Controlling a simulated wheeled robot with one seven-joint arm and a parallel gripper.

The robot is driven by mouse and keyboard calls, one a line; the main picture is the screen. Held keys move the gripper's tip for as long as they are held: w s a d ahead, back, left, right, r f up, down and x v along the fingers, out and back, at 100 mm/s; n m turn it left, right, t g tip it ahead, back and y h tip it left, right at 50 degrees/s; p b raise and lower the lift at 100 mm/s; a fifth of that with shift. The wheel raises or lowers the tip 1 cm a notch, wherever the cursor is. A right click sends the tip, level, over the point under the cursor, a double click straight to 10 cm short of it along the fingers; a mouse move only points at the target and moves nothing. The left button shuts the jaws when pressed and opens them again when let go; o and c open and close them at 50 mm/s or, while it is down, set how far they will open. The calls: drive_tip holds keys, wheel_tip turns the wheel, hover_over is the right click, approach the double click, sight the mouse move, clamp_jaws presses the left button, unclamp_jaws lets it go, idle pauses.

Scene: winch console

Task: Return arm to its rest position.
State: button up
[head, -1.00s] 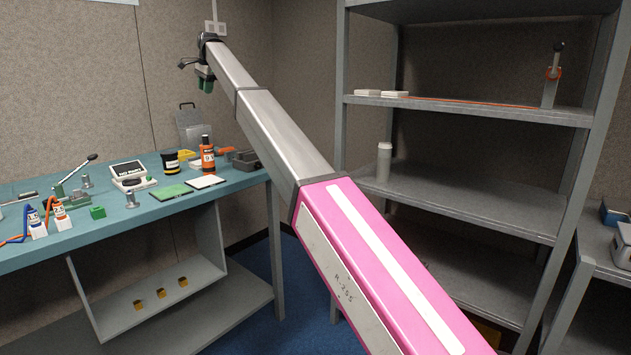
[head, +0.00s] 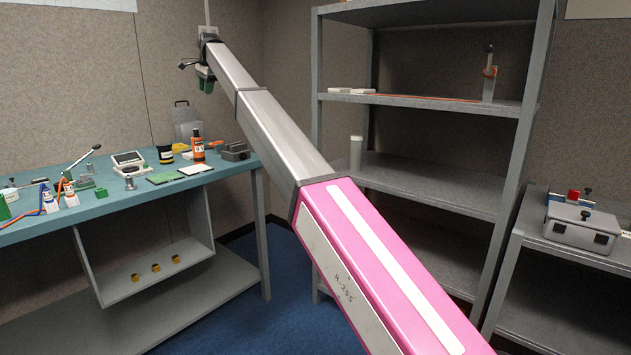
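My arm (head: 285,140) reaches from the lower right up to the upper left of the head view, with a pink lower link and grey upper links. My gripper (head: 206,82) is at the far end, high above the back of the teal workbench (head: 120,199).
The bench carries bottles (head: 197,145), a scale (head: 128,161), a lever device (head: 82,168) and a grey box (head: 234,151). A grey shelf unit (head: 430,104) stands behind my arm. A low shelf (head: 525,232) at right holds a grey case (head: 580,227). Blue floor (head: 290,290) is open between.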

drive_tip(key=s+d+f+n+h, duration=0.1)
drive_tip(key=s+d+f, duration=0.3)
drive_tip(key=d+f, duration=0.95)
drive_tip(key=s+d+f+n, duration=0.1)
drive_tip(key=s+d+f, duration=0.3)
drive_tip(key=d+f, duration=0.9)
drive_tip(key=s+d+f+n+h, duration=0.1)
drive_tip(key=s+d+f, duration=0.3)
drive_tip(key=d+f, duration=0.9)
drive_tip(key=s+d+f+n+g, duration=0.1)
drive_tip(key=s+d+f, duration=0.5)
drive_tip(key=s+f, duration=0.3)
drive_tip(key=s+d+f+n, duration=0.2)
drive_tip(key=s+d+f, duration=0.55)
drive_tip(key=f, duration=0.35)
drive_tip(key=s+d+f+n, duration=0.1)
drive_tip(key=s+d+f, duration=0.3)
drive_tip(key=s, duration=0.6)
drive_tip(key=s+d+f+n+g, duration=0.1)
drive_tip(key=s+d+f, duration=0.3)
drive_tip(key=s, duration=0.5)
drive_tip(key=shift+s+d+h, duration=0.35)
drive_tip(key=shift+d+h, duration=0.05)
drive_tip(key=shift+d, duration=0.75)
